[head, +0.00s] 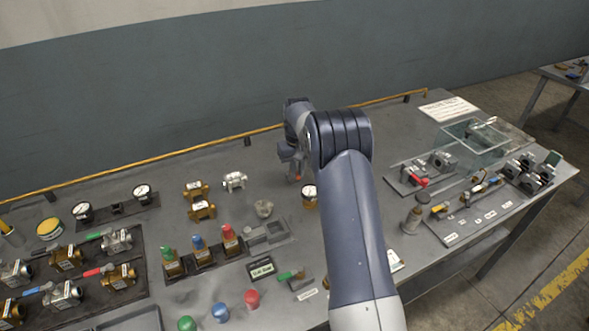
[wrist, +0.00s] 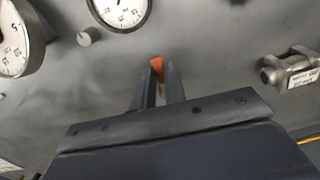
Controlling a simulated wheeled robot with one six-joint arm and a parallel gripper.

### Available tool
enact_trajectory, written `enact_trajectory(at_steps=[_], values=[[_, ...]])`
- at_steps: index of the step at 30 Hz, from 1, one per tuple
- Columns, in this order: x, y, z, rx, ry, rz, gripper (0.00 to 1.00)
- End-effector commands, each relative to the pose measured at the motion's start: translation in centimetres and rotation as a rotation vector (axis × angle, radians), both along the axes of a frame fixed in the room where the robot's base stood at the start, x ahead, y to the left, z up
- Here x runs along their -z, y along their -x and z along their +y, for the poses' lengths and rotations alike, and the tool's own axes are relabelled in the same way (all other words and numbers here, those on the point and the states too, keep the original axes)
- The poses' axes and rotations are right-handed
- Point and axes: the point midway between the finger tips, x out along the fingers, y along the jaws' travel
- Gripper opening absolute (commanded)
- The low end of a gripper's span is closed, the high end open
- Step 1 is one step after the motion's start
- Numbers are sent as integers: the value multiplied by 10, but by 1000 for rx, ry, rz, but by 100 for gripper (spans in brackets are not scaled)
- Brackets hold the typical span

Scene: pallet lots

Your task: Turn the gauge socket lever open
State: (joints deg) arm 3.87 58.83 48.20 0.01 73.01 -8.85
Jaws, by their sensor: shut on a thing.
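My gripper (wrist: 158,78) points down at the grey bench top, its two dark fingers close together. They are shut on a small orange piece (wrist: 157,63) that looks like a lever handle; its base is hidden. In the head view, orange (head: 298,179) shows just below my gripper (head: 292,172), largely hidden by my wrist. A white-faced gauge (head: 309,191) on a brass-coloured body stands just right of it. In the wrist view, one gauge (wrist: 120,10) is at the top and another (wrist: 12,42) at the left edge. I cannot tell which socket the orange piece belongs to.
A grey metal fitting (wrist: 292,68) lies right of the fingers in the wrist view. A clear box (head: 472,143) is at the right. A yellow rail (head: 200,146) runs along the back edge.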

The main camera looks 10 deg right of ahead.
Motion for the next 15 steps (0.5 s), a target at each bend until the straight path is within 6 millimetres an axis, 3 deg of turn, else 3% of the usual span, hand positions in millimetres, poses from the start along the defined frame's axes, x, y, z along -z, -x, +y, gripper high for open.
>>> enact_trajectory(at_steps=[15], values=[[-1, -1, -5, -126, 1, -2, 0]])
